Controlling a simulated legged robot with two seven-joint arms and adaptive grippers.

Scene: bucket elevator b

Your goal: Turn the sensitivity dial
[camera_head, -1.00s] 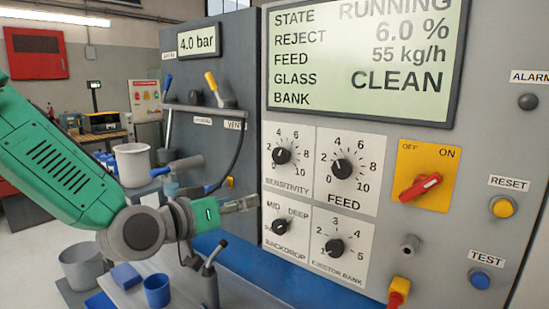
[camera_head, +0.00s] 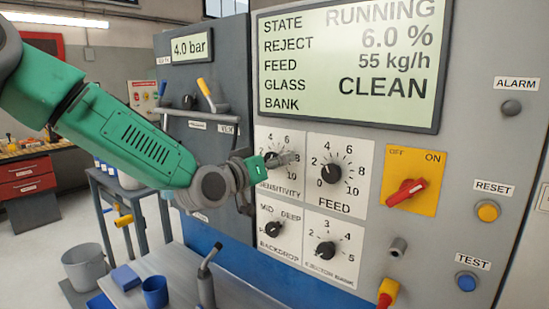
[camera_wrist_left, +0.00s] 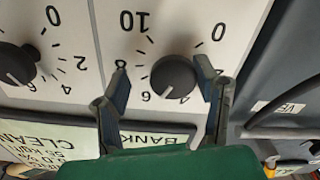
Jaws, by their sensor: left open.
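The sensitivity dial (camera_wrist_left: 172,77) is a round black knob with a white pointer line on a white scale plate. In the left wrist view the scale appears upside down, and the pointer is toward the side of the 4 and 6. My left gripper (camera_head: 284,159) is at this dial in the head view and covers much of it. In the left wrist view the open fingers of the left gripper (camera_wrist_left: 165,76) stand on either side of the knob. The finger on the right looks close to the knob; contact cannot be told. My right gripper is not in view.
The feed dial (camera_head: 331,173) is just right of the gripper. Below are the backdrop dial (camera_head: 273,229) and ejector bank dial (camera_head: 325,250). A red switch (camera_head: 407,192) on a yellow plate is farther right. The display (camera_head: 350,65) is above.

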